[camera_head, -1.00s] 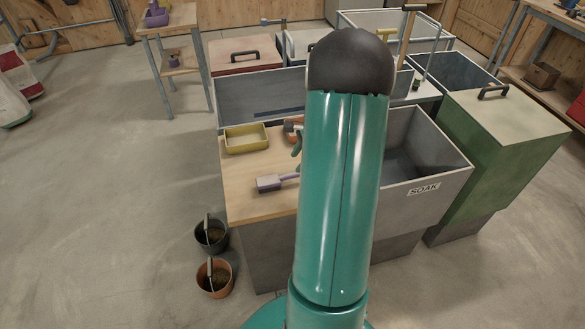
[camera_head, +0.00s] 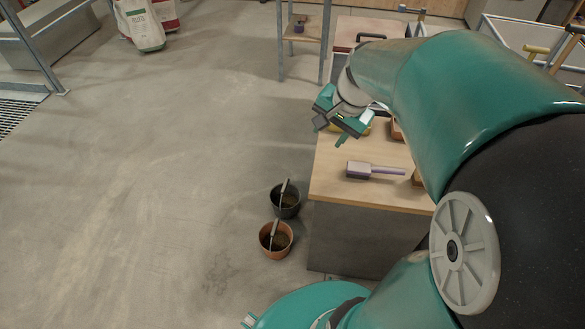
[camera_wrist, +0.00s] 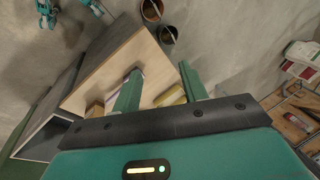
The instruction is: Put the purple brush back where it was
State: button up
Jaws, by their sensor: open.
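The purple brush (camera_head: 374,170) lies on the wooden worktop (camera_head: 335,185), its greyish block to the left and its purple handle pointing right. In the wrist view the brush is hard to make out; a finger may cover part of it. My gripper (camera_head: 330,130) is open and empty, above the worktop's far left edge, apart from the brush. In the wrist view my two fingers (camera_wrist: 159,70) are spread, with worktop and floor beyond them.
A yellow tray (camera_wrist: 170,97) is on the worktop, largely hidden behind my gripper in the head view. A black bucket (camera_head: 286,200) and a terracotta bucket (camera_head: 276,240) stand on the floor left of the counter. A shelf stand (camera_head: 303,38) is behind.

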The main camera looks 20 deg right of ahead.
jog(key=s+a+r+n+t+h, duration=0.1)
jog(key=s+a+r+n, duration=0.4)
jog(key=s+a+n, duration=0.5)
jog(key=a+n+t, duration=0.1)
jog(key=a, duration=0.3)
jog(key=shift+s+r, duration=0.15)
jog(key=shift+s, duration=0.25)
jog(key=shift+c, duration=0.7)
jog(key=shift+d, duration=0.1)
